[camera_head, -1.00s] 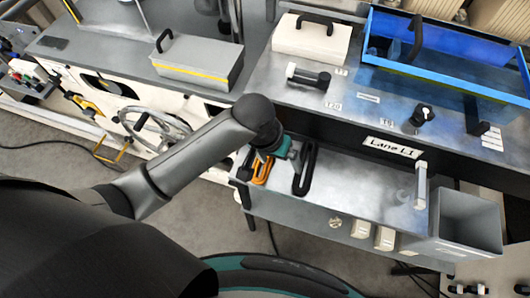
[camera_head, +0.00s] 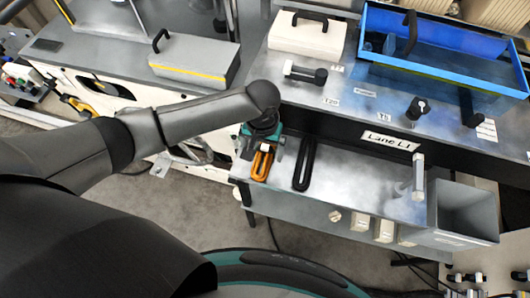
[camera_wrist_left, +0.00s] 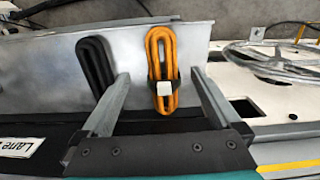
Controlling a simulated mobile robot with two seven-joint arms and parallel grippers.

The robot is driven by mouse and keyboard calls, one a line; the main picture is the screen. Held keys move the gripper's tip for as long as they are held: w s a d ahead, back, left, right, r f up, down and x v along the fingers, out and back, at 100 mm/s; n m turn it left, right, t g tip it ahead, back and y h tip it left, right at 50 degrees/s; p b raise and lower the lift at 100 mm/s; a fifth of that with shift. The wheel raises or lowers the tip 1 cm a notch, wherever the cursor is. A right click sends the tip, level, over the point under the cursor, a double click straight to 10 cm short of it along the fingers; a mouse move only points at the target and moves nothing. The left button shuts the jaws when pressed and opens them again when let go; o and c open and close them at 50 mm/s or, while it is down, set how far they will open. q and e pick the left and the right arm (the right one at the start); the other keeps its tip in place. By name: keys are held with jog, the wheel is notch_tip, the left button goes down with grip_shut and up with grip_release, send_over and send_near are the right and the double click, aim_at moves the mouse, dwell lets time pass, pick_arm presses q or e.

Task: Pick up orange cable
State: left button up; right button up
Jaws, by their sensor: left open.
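The orange cable (camera_head: 261,163) is a looped coil lying on the grey lower shelf (camera_head: 340,198), near its left end. In the left wrist view the orange cable (camera_wrist_left: 162,60) has a dark band with a white tag at its near end. Nothing is held. My right gripper is in neither view.
A black coiled cable (camera_head: 304,164) lies just right of the orange one; in the left wrist view the black cable (camera_wrist_left: 95,65) is close to one finger. A vertical panel marked Lane L1 (camera_head: 390,143) stands behind the shelf. A grey bin (camera_head: 464,212) is at the right.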

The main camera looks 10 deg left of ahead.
aim_at(261, 163)
pick_arm(q)
jog(key=shift+s+a+f+b, duration=0.1)
jog(key=shift+f+b, duration=0.1)
jog(key=shift+f, duration=1.5)
jog(key=shift+a+f+b, duration=0.1)
jog(key=shift+f+b, duration=0.05)
jog(key=shift+f, duration=1.5)
jog(key=c, duration=1.5)
